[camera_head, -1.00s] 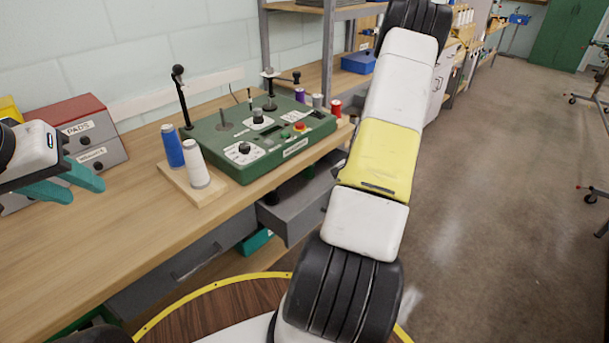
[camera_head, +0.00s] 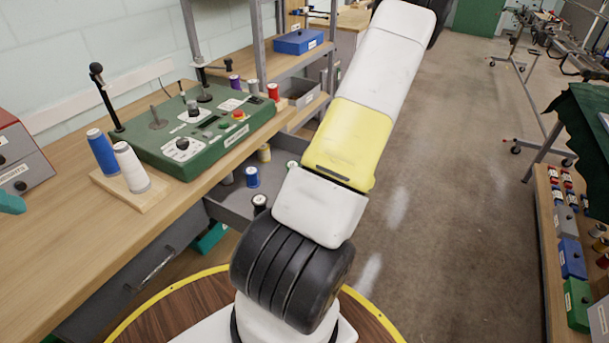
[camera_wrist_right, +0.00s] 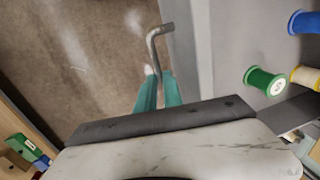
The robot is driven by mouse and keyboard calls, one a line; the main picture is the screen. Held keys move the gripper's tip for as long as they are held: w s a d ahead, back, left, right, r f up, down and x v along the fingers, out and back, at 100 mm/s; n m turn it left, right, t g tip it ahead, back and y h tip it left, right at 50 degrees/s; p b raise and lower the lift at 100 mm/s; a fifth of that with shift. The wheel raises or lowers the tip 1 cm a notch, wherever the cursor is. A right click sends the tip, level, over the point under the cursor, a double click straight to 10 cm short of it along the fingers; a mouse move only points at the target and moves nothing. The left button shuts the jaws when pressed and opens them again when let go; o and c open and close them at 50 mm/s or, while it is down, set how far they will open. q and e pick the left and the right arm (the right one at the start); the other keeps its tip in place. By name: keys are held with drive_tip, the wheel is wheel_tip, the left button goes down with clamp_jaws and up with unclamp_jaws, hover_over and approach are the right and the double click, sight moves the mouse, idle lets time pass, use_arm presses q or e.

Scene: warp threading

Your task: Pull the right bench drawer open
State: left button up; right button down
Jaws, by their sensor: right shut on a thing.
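The right bench drawer (camera_head: 228,207) is a grey box below the tabletop, standing out from the bench with several thread spools inside. In the right wrist view the drawer (camera_wrist_right: 235,40) shows its grey wall and floor. Its bent metal handle (camera_wrist_right: 153,45) runs down between the teal fingers of my right gripper (camera_wrist_right: 158,90), which is shut on it.
A green control box (camera_head: 190,130) and a wooden board with a blue spool (camera_head: 101,152) and a white spool (camera_head: 131,168) stand on the bench (camera_head: 60,240). Another grey drawer (camera_head: 130,290) is at lower left. The floor (camera_head: 440,200) to the right is clear.

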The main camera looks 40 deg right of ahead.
idle(0.3)
drive_tip(key=c, duration=1.5)
unclamp_jaws()
drive_tip(key=r, duration=0.2)
drive_tip(key=s+r, duration=0.1)
drive_tip(key=r, duration=0.4)
drive_tip(key=shift+s+d+r, duration=0.25)
drive_tip(key=shift+d+r, duration=0.05)
drive_tip(key=shift+r, duration=0.05)
